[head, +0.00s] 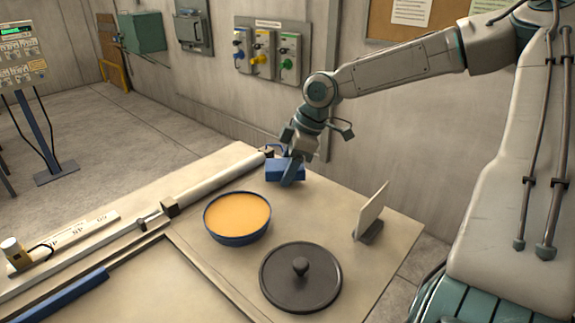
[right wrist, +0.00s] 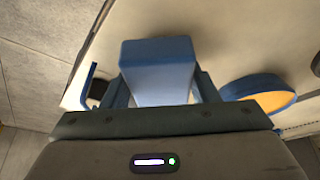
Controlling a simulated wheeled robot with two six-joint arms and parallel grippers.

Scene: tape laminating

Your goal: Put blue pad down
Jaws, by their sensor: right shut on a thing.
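The blue pad (head: 283,168) is a small blue block at the far edge of the table in the head view. My right gripper (head: 291,170) is shut on it, with the fingers on either side of the pad (right wrist: 157,70) in the right wrist view. The pad is at or just above the tabletop; I cannot tell whether it touches. My left gripper does not show in either view.
A blue bowl with orange contents (head: 237,218) stands left of the pad, nearer to me. A dark round lid (head: 300,277) lies in front. A white upright plate (head: 371,212) stands on the right. A long roller (head: 212,184) runs along the left. The tabletop between them is clear.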

